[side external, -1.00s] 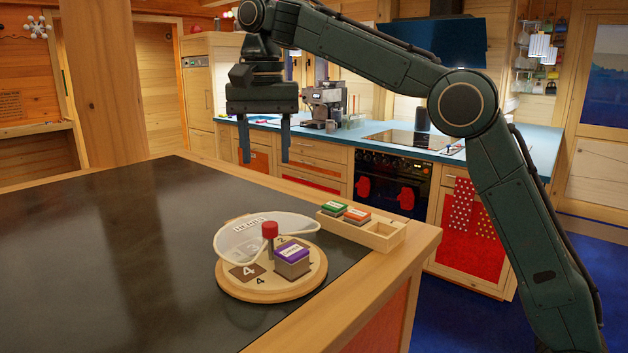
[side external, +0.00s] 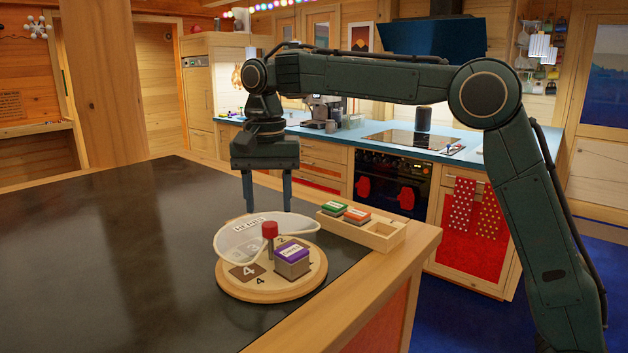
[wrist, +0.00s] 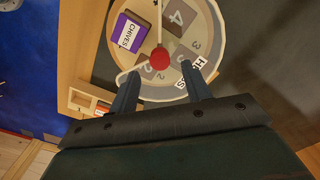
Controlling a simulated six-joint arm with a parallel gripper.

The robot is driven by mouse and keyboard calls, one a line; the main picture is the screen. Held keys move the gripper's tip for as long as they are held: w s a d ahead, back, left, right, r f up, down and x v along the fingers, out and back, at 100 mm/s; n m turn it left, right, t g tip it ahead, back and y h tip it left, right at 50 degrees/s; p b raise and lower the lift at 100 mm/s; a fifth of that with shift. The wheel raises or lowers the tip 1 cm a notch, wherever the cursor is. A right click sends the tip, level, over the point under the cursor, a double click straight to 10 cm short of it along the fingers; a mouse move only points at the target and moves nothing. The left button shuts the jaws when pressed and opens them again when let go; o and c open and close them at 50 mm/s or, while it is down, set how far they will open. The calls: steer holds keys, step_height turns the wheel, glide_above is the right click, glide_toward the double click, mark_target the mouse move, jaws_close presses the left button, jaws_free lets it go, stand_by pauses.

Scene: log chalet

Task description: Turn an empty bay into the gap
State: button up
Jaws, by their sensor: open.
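A round wooden turntable (side external: 240,287) stands on the dark counter, with numbered bays and a red knob (side external: 269,229) on its central post. A translucent cover (side external: 228,241) labelled HERBS hides part of it, leaving a gap at the front right. A purple-topped CHIVES box (side external: 292,260) sits in the gap; it also shows in the wrist view (wrist: 129,32). A brown square marked 4 (side external: 247,271) is bare, near the cover's edge. Other numbers show faintly through the cover. My gripper (side external: 267,205) is open and empty, above and behind the turntable; its fingers (wrist: 160,85) point toward the knob.
A wooden tray (side external: 386,241) beside the turntable holds a green-topped box (side external: 335,208) and an orange-topped box (side external: 357,215), with an empty slot at its right end. The counter's wooden edge (side external: 330,307) is close in front. The counter at left is clear.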

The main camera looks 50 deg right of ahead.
mark_target(270, 224)
steer(key=shift+f, duration=2.05)
steer(key=c, duration=1)
